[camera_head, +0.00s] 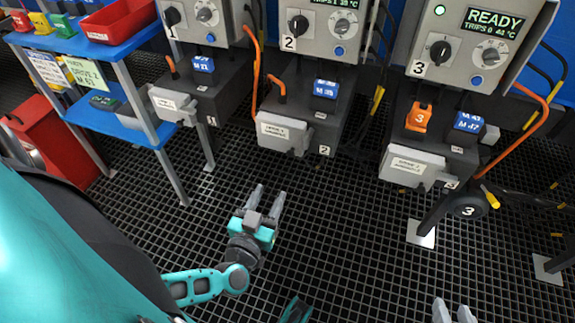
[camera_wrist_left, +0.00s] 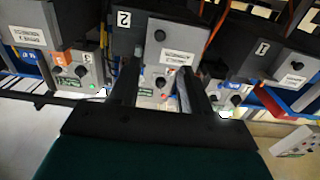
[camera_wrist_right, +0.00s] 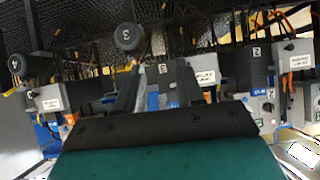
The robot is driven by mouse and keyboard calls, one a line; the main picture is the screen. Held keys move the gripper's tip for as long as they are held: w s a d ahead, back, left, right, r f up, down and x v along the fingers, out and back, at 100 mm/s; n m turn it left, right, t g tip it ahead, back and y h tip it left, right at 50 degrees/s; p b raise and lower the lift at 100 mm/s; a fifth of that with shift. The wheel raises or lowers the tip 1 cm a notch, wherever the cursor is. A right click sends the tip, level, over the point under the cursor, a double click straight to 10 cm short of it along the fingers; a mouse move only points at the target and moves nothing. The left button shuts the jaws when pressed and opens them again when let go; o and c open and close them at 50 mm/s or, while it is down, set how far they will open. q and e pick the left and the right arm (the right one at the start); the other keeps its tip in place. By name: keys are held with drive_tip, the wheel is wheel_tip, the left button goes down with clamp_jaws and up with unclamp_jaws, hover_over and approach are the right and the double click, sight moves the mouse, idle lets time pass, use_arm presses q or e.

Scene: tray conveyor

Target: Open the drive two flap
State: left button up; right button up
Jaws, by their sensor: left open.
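The drive two flap (camera_head: 284,133) is a light grey cover with a white label on the front of the dark drive two box (camera_head: 322,118). It sits against the box like the flaps beside it. The flap also shows in the left wrist view (camera_wrist_left: 172,45), ahead of my fingers. My left gripper (camera_head: 269,192) is open and empty, below and in front of the flap, apart from it. My right gripper (camera_head: 453,312) is at the bottom right edge of the head view, its fingers apart, with nothing visible between them.
The drive one flap (camera_head: 174,105) is to the left and the drive three flap (camera_head: 410,167) to the right. An orange tag (camera_head: 419,117) sits on drive three. Orange cables hang beside the boxes. A blue shelf (camera_head: 130,122) stands at left. The grated floor (camera_head: 340,230) is clear.

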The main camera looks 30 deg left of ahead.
sight(290, 155)
use_arm(q)
drive_tip(key=b+x, duration=0.3)
drive_tip(key=x, duration=0.9)
drive_tip(key=shift+w, duration=0.25)
drive_tip(key=shift+r, duration=0.1)
use_arm(e)
drive_tip(key=shift+w+a+f, duration=0.1)
drive_tip(key=shift+a+f, duration=0.2)
drive_tip(key=shift+f, duration=0.2)
drive_tip(key=shift+a+f, duration=0.25)
drive_tip(key=shift+f, duration=0.2)
use_arm(q)
drive_tip(key=c, duration=0.6)
clamp_jaws()
use_arm(e)
drive_tip(key=shift+f, duration=0.2)
